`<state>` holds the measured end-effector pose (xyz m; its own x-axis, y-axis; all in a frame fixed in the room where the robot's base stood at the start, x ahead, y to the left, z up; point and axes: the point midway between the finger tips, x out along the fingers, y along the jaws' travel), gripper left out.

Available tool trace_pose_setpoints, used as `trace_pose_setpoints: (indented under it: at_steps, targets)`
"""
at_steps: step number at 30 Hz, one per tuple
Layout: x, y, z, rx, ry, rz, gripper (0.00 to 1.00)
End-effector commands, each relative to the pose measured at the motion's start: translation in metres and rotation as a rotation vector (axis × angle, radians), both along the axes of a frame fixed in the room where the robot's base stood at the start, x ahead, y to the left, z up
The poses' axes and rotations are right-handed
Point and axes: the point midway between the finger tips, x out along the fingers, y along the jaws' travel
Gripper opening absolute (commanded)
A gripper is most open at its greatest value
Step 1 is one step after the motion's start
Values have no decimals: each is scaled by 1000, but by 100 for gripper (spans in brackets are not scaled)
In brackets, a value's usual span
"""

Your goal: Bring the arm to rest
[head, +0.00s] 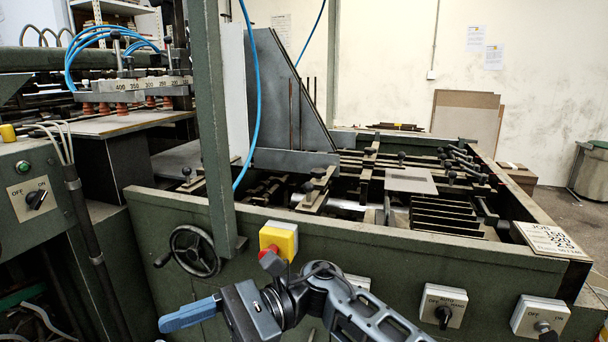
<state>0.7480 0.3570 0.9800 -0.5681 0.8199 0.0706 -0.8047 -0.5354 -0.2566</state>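My gripper (168,322) is at the bottom of the head view, left of the middle, in front of the machine's green front panel. Its blue fingers point left and overlap from this side, so I cannot tell whether they are open or shut. I see nothing held between them. My dark arm comes in from the bottom edge, bent at the wrist.
A yellow box (281,236) with a red button stands just above my wrist. Switch boxes, including the AUTO one (443,306), line the panel to the right. A blue hose hangs above.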

Motion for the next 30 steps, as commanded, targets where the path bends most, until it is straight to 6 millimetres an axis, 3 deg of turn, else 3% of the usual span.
trace_pose_setpoints:
  at_steps: [3, 7, 14, 23, 30]
  targets:
    - [-26, 15, 11, 98, 206, -45, 66]
    - [-43, 20, 24, 193, 439, -89, 66]
    - [-63, 3, 39, 350, 867, -136, 66]
    - [-81, -54, 28, 552, 1425, -141, 66]
    - [-105, -116, -2, 725, 1847, -109, 66]
